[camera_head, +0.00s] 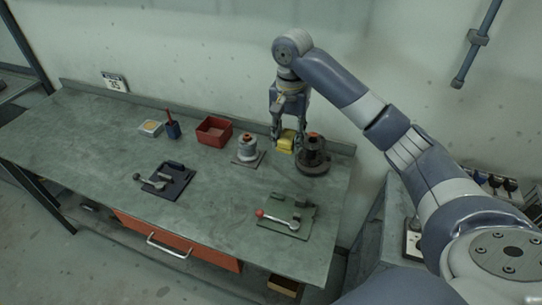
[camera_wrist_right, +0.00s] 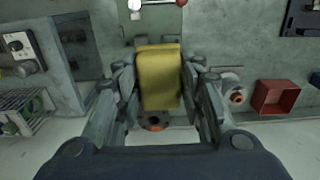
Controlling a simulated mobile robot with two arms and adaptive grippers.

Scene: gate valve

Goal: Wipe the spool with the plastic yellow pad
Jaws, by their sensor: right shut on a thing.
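My right gripper (camera_head: 287,132) is shut on the yellow pad (camera_head: 286,143) and points down near the back of the workbench. In the right wrist view the pad (camera_wrist_right: 160,78) sits between the fingers of the gripper (camera_wrist_right: 160,70). Just left of it in the head view stands a pale grey spool-shaped piece (camera_head: 247,148) with an orange top, upright on a square plate. Just right stands a dark round piece (camera_head: 314,160) with an orange-red top. I cannot tell for sure which one is the spool. My left gripper is out of view.
A red open box (camera_head: 214,131), a dark blue cup (camera_head: 173,130) and a pale tray (camera_head: 150,128) stand along the back. A dark fixture (camera_head: 164,182) and a green fixture (camera_head: 287,220) lie nearer the front of the workbench (camera_head: 90,148). The wall is close behind.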

